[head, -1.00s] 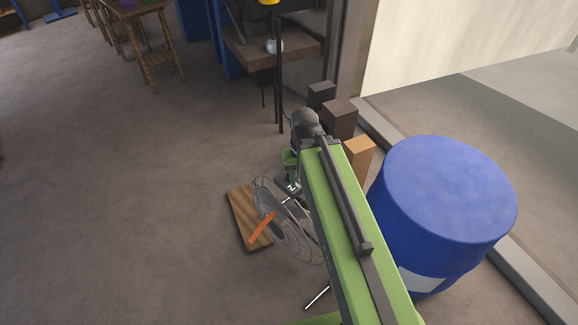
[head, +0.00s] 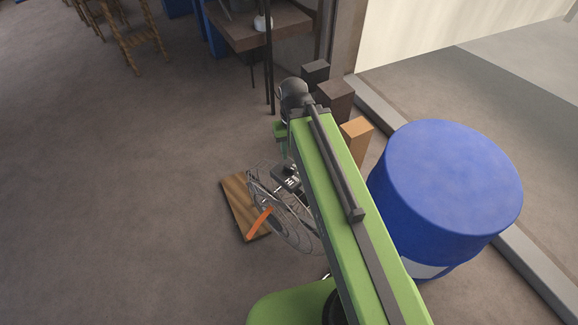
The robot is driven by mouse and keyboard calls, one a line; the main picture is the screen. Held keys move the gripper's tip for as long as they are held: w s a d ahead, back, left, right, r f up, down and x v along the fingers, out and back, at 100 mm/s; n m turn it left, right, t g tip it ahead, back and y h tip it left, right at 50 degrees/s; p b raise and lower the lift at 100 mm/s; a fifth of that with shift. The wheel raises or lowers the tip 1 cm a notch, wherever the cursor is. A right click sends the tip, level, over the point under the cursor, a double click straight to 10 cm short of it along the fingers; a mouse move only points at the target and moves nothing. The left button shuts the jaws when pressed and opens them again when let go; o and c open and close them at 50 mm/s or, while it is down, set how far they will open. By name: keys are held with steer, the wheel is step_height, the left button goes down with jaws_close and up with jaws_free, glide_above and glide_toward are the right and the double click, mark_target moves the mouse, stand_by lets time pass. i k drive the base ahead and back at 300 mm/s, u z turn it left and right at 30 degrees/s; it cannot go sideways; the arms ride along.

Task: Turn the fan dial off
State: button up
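The fan (head: 263,205) has a round wire cage and stands low on the floor beside a wooden board, overlapping it in this view. My green arm reaches out above it and covers its right side. My gripper (head: 288,179) appears as a small dark shape below the green wrist, at the upper edge of the fan cage. Its fingers are too small and dark to tell open from shut. I cannot make out the fan dial, nor tell whether the gripper touches the fan.
A large blue barrel (head: 447,185) stands close to the right of my arm. Brown blocks (head: 335,101) and an orange block (head: 356,137) stand beyond the arm.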

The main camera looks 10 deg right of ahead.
mark_target(289, 171)
steer(key=u, duration=0.05)
steer(key=k, duration=0.5)
steer(key=u, duration=2.25)
steer(key=i, duration=0.3)
steer(key=z, duration=0.1)
steer(key=k, duration=0.85)
steer(key=z, duration=0.2)
steer(key=i, duration=0.85)
steer(key=u, duration=0.1)
